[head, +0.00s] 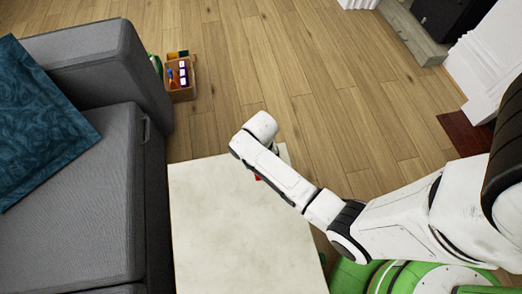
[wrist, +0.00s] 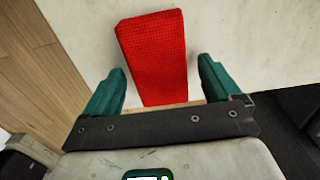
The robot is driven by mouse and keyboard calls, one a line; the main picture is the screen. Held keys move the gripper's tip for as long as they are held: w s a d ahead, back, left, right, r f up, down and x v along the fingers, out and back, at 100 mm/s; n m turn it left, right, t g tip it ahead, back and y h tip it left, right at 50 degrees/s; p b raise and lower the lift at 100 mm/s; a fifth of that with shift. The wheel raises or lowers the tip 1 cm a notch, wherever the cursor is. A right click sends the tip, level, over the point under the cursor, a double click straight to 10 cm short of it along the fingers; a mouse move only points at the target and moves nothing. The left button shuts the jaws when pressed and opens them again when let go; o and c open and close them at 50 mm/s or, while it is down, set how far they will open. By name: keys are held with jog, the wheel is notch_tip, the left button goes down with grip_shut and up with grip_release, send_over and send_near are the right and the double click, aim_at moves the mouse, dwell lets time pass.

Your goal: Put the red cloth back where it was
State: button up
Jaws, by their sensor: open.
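The red cloth (wrist: 154,55) is a textured, roughly rectangular piece lying on a pale, cream-coloured tabletop (head: 225,225). In the wrist view it lies between and beyond the two green fingers of my gripper (wrist: 162,88), which are apart. The fingers stand on either side of its near part, and I see no contact with it. In the head view only a small red bit of the cloth (head: 258,178) shows beside my arm, near the table's far right corner. My arm hides the rest of it and the fingers there.
A grey sofa (head: 80,190) with a teal cushion (head: 40,120) stands along the table's left side. A small box of coloured things (head: 180,92) sits on the wooden floor (head: 290,70) beyond. The tabletop left of my arm is bare.

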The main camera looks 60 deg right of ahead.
notch_tip(320, 180, up, 12)
jog(key=p, duration=0.4)
jog(key=s+a+r+n, duration=0.3)
jog(key=s+n, duration=0.1)
jog(key=s, duration=0.2)
jog(key=s+a+r+n+t, duration=0.1)
jog(key=s+a+r+n, duration=0.2)
jog(key=s, duration=0.3)
jog(key=shift+r+n, duration=0.75)
jog(key=shift+n, duration=0.05)
jog(key=shift+s, duration=0.15)
